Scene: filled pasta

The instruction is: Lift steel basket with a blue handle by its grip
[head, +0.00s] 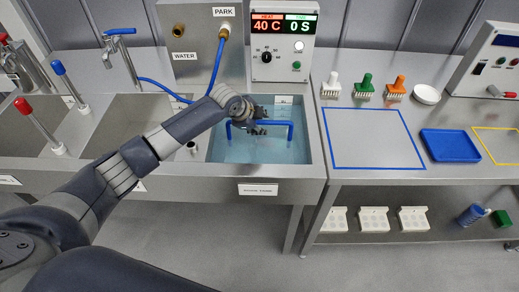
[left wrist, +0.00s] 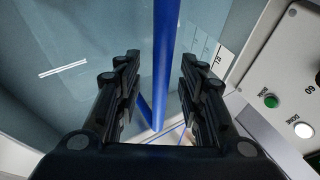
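The basket's blue handle (head: 280,123) stands over the water in the right-hand sink basin (head: 318,150) in the head view. Its wire body is under the water and hard to make out. My left gripper (head: 260,121) is at the middle of the handle's top bar and covers part of it. In the left wrist view my left gripper (left wrist: 160,72) is open, and the blue handle (left wrist: 166,35) runs between its two fingers. A gap shows on both sides of the bar. My right gripper is not in view.
A control box (head: 283,40) reading 40 C and 0 S stands behind the basin. A blue hose (head: 217,65) and taps are to the left. To the right, the counter holds a blue-outlined area (head: 370,138), coloured brushes and a blue tray (head: 450,146).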

